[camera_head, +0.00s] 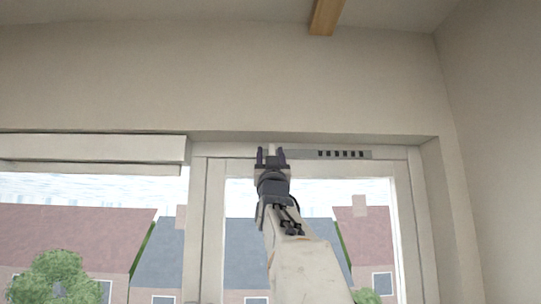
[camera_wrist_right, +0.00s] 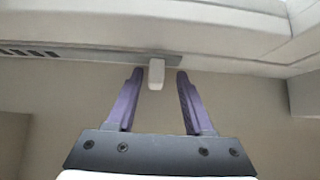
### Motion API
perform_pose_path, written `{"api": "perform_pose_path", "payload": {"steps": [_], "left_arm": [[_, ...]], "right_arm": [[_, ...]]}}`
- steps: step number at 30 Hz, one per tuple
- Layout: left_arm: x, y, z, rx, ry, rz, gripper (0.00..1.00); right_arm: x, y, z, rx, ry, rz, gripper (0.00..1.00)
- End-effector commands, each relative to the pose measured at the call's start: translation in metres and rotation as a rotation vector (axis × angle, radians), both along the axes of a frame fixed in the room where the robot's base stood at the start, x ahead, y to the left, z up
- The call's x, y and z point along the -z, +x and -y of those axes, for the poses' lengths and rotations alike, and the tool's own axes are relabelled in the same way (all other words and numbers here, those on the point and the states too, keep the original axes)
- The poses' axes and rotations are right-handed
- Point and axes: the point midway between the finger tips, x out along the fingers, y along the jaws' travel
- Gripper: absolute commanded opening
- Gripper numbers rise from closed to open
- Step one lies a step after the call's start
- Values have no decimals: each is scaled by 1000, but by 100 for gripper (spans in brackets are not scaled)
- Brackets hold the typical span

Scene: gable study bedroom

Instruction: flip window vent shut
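The window vent (camera_head: 340,154) is a thin grey strip with dark slots on the top of the window frame. In the right wrist view the vent (camera_wrist_right: 90,55) runs across the upper left. A small white tab (camera_wrist_right: 156,74) hangs at its end. My right gripper (camera_head: 270,153) is raised to the left end of the strip. In its wrist view the right gripper (camera_wrist_right: 157,78) is open, with its two purple fingers on either side of the tab and gaps on both sides. My left gripper is not in view.
A white blind housing (camera_head: 90,148) sticks out at the left of the window. The window frame (camera_head: 405,220) and the side wall (camera_head: 490,150) bound the right. A wooden beam (camera_head: 326,16) is on the ceiling above. The wall above the window is bare.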

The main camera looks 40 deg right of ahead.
Motion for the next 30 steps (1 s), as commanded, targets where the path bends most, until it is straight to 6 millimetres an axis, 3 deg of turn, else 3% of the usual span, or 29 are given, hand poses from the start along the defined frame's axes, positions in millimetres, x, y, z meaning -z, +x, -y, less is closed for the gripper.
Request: {"api": "perform_pose_path", "payload": {"steps": [7,21,30], "left_arm": [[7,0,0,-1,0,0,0],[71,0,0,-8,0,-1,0],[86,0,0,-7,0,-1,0]], "right_arm": [[6,-3,-2,1,1,0,52],[61,-43,-36,-1,-1,2,52],[75,-56,-48,-1,1,0,52]]}}
